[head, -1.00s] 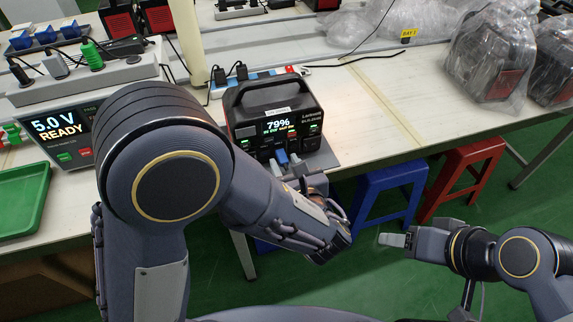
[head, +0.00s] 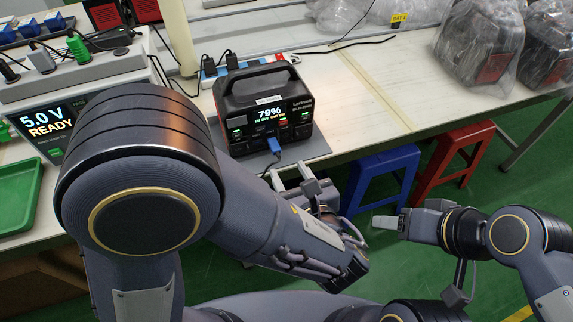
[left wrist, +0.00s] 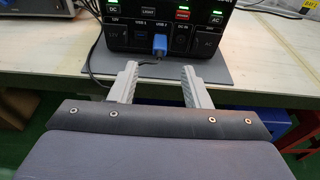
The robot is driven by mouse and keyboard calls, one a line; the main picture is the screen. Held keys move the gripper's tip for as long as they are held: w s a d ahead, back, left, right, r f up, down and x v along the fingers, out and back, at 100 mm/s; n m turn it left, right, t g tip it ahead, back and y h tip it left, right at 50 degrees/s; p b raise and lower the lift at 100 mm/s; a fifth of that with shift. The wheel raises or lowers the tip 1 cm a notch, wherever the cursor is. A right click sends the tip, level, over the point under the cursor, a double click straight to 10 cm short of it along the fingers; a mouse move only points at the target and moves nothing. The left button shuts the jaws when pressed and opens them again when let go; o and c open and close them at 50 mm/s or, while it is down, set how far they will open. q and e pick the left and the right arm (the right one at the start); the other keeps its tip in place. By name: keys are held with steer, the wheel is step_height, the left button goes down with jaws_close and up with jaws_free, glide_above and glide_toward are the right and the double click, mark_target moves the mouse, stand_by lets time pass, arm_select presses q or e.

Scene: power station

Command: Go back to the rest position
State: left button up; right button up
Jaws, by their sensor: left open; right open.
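My left gripper (head: 292,175) is open and empty in front of the black power station (head: 262,106). In the left wrist view its two grey fingers (left wrist: 160,82) stand apart, with nothing between them. The power station shows 79% on its screen. A blue USB plug (left wrist: 159,44) sits in a port on its front, clear of the fingers, with a dark cable hanging from it. My right gripper (head: 388,222) is open over the green floor, away from the table; the gap between its fingers is hard to see.
The power station stands on a grey mat (head: 312,150) near the edge of the white table (head: 400,100). A tester reading 5.0 V READY (head: 48,122) and a green tray (head: 18,195) are at left. Blue (head: 385,165) and red (head: 458,145) stools stand below the table.

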stand_by(0.5)
arm_select(q)
steer(key=s+a+f+n+g, duration=0.1)
steer(key=s+a+n+g, duration=0.25)
steer(key=a+n, duration=0.4)
steer(key=s+a+f+n+g+h, duration=0.1)
steer(key=s+a+n+g, duration=0.1)
steer(key=a+n+g, duration=0.5)
steer(key=s+a+n+g, duration=0.25)
steer(key=a+n, duration=0.25)
steer(key=a, duration=0.3)
steer(key=s+r+n+t+h+p, duration=0.2)
steer(key=r+n+h+p, duration=0.1)
steer(key=r+n+p, duration=0.4)
steer(key=s+r+n+t+h+p, duration=0.2)
steer(key=r+n+h+p, duration=0.2)
steer(key=r+n+p, duration=0.3)
step_height(320, 180, up, 4)
steer(key=shift+f, duration=0.2)
